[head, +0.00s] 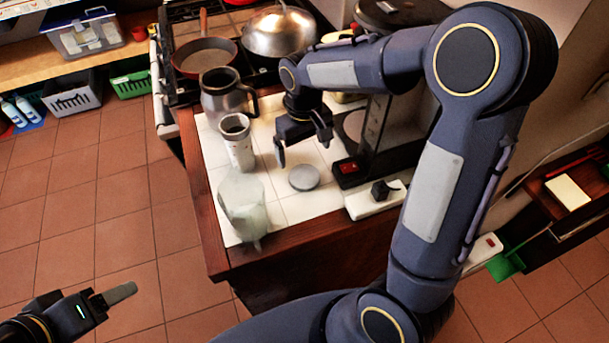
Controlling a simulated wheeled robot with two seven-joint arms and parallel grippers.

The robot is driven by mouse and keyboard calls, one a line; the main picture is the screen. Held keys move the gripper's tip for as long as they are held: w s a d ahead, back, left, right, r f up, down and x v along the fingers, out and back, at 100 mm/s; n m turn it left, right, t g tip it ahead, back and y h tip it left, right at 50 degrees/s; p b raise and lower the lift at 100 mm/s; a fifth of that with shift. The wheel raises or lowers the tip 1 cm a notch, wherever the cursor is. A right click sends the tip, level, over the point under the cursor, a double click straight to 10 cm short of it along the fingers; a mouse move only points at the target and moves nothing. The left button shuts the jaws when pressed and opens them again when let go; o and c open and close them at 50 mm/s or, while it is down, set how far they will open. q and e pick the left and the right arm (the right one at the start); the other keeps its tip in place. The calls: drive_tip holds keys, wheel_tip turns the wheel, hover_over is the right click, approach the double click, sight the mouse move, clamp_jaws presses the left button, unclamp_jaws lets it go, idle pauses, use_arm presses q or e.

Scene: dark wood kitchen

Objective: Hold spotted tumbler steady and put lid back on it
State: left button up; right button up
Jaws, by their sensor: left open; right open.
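The spotted tumbler (239,152), white with small marks and a dark open top, stands upright on the white tiled counter. A round grey lid (303,177) lies flat on the tiles to its right, apart from it. My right gripper (303,153) is open and empty, pointing down just behind or above the lid; the exact height is hard to tell. My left gripper (121,293) is at the lower left, over the floor and away from the counter. It is empty, and one finger shows clearly.
A translucent pitcher (243,208) stands in front of the tumbler near the counter edge (215,235). A steel mug (224,98) stands behind the tumbler. A coffee machine (385,145) and a white power strip (372,203) are right of the lid. A stove with pans (206,57) is behind.

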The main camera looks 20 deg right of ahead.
sight(304, 175)
drive_tip(key=shift+f, duration=1.35)
drive_tip(key=shift+s+f, duration=0.15)
drive_tip(key=shift+f, duration=0.15)
drive_tip(key=f, duration=0.2)
drive_tip(key=f+p, duration=0.1)
drive_tip(key=f, duration=0.1)
drive_tip(key=shift+s+a+f, duration=0.15)
drive_tip(key=shift+s+f, duration=0.05)
drive_tip(key=shift+f, duration=0.1)
drive_tip(key=c, duration=1.1)
